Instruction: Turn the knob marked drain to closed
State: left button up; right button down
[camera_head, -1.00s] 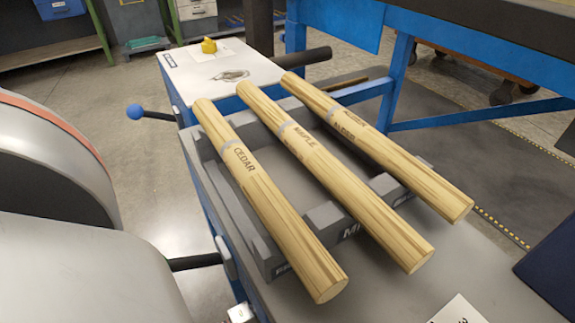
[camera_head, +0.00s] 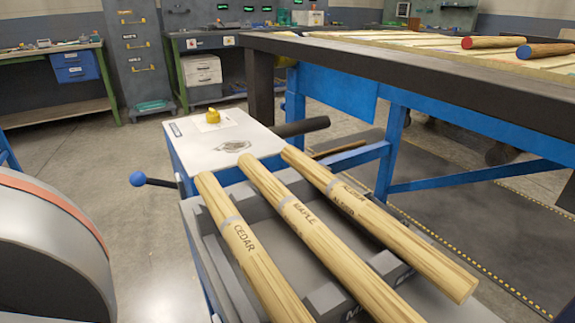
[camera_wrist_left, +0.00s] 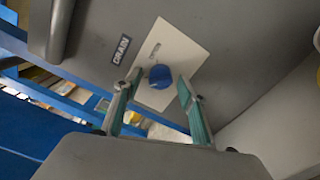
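In the left wrist view a round blue knob (camera_wrist_left: 160,77) sits on a white plate (camera_wrist_left: 185,48) on a grey surface. A dark label reading DRAIN (camera_wrist_left: 121,49) is beside the plate. My left gripper (camera_wrist_left: 159,86) is open, with its two teal fingers on either side of the knob and gaps visible between them and it. Small print on the plate above the knob is too blurred to read. My left gripper, the drain knob and my right gripper do not show in the head view.
A yellow knob (camera_head: 213,116) stands on a white-topped box (camera_head: 187,143). A blue-ball lever (camera_head: 138,179) sticks out at its left. Cedar (camera_head: 240,238), maple (camera_head: 301,219) and a third rod (camera_head: 372,211) lie on a grey rack. A workbench (camera_head: 330,50) stands behind.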

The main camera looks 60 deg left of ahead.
pick_arm(q)
jog(key=shift+s, duration=0.1)
jog(key=s, duration=1.1)
jog(key=shift+s+a, duration=0.4)
jog(key=shift+a, duration=0.05)
jog(key=shift+w, duration=0.1)
